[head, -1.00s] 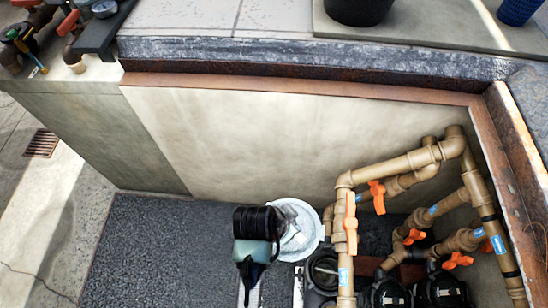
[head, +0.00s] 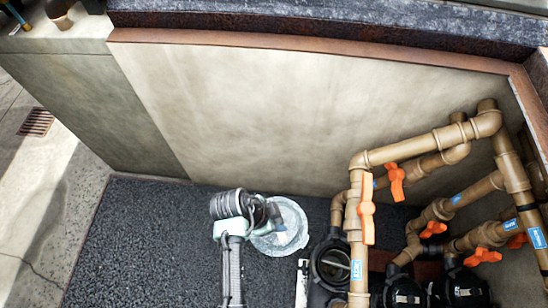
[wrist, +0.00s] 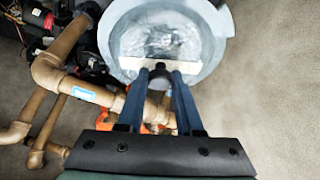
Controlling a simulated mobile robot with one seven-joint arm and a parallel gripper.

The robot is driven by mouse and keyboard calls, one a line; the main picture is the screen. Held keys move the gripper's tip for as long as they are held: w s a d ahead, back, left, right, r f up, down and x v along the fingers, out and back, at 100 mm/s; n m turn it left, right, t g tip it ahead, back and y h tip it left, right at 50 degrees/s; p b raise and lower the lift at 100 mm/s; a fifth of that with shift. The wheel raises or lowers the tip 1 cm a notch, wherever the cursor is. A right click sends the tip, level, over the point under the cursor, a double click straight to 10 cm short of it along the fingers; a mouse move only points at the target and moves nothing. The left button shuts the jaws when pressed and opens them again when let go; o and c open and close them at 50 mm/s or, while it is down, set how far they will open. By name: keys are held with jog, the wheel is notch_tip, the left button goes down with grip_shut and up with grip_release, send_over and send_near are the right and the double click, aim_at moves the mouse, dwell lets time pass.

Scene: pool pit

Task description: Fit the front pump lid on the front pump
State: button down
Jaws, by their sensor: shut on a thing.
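The front pump lid (head: 292,238) is a round, clear, pale disc with a light bar across it. It also shows large at the top of the wrist view (wrist: 212,35). My gripper (wrist: 160,76) is shut on a small dark part at the lid's near edge or bar, between its two blue-grey fingers. In the head view my gripper (head: 272,216) partly covers the lid. The lid is held left of the pump with an open round black mouth (head: 330,263), which I take as the front pump, and apart from it. Its height above the floor cannot be told.
Tan pipes (head: 420,145) with orange valve handles (head: 366,210) rise close to the right of the open pump. More black pumps (head: 402,293) stand farther right. A pale concrete wall (head: 270,110) closes the back. Dark gravelly floor (head: 140,240) is clear at left.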

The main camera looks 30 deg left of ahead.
jog(key=s+a+f+b+x, duration=0.1)
jog(key=s+b+x, duration=0.1)
jog(key=b+x, duration=0.95)
jog(key=s+f+b+x, duration=0.1)
jog(key=s+b+x, duration=0.2)
jog(key=b+x, duration=0.9)
jog(key=w+d+f+b, duration=0.1)
jog(key=d+b, duration=0.1)
jog(key=d, duration=0.6)
jog(key=w+d+f+b, duration=0.1)
jog(key=d+f+b, duration=0.1)
jog(key=d, duration=0.7)
notch_tip(320, 180, down, 4)
jog(key=b, duration=0.4)
jog(key=shift+w+d+b, duration=0.1)
jog(key=shift+w+b, duration=0.05)
jog(key=shift+b, duration=0.25)
jog(key=r+p, duration=0.1)
jog(key=p, duration=0.1)
jog(key=shift+p, duration=0.3)
jog(key=shift+f, duration=0.15)
jog(key=shift+f+p, duration=0.3)
jog(key=shift+f, duration=0.3)
jog(key=shift+c, duration=2.4)
grip_release()
